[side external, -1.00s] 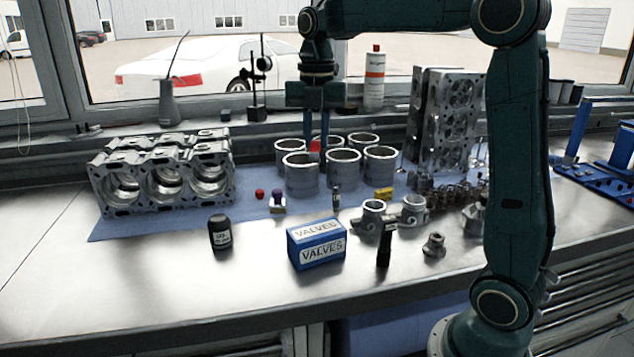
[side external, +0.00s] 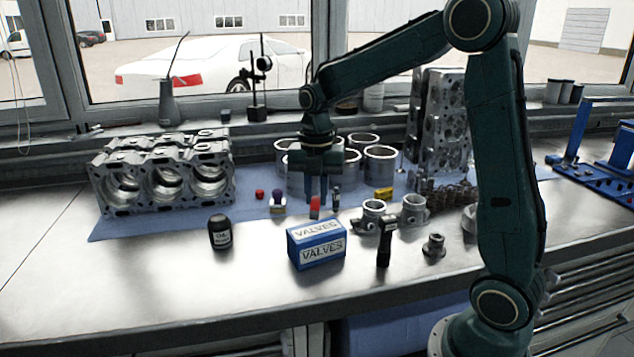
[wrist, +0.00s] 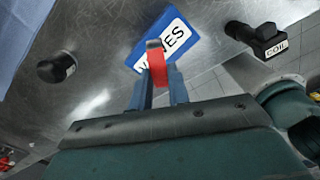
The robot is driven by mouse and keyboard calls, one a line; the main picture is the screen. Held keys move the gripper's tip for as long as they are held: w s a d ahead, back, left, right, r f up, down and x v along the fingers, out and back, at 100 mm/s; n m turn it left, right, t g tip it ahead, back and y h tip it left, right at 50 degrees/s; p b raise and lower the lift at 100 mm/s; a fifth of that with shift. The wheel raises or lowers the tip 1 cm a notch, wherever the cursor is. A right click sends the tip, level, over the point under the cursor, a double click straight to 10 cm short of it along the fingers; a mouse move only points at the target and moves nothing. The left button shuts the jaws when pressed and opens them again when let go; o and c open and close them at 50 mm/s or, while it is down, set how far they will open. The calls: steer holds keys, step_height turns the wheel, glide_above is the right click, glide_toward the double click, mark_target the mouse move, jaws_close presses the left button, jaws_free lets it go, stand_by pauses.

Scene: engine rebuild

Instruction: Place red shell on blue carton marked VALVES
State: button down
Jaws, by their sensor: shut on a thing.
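My gripper (side external: 316,210) is shut on the red shell (side external: 315,205), a small curved red piece held between the two blue fingers. In the side view the shell is just behind and above the blue carton (side external: 317,255) marked VALVES. The carton stands on the bench with its label on the top and the front. In the wrist view the red shell (wrist: 156,60) covers part of the carton's white label (wrist: 172,38). A gap between shell and carton is hard to judge there.
A black bottle (side external: 220,232) stands left of the carton. A black coil (side external: 385,242) stands to its right. Several cylinder liners (side external: 381,165) and an engine block (side external: 165,175) are behind, on a blue mat (side external: 120,226). The bench in front of the carton is clear.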

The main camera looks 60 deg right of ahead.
mark_target(317, 198)
steer(key=shift+f, duration=2.15)
steer(key=shift+f, duration=0.15)
steer(key=c, duration=1.3)
jaws_free()
steer(key=shift+c, duration=0.2)
step_height(317, 198, up, 12)
steer(key=shift+r, duration=0.2)
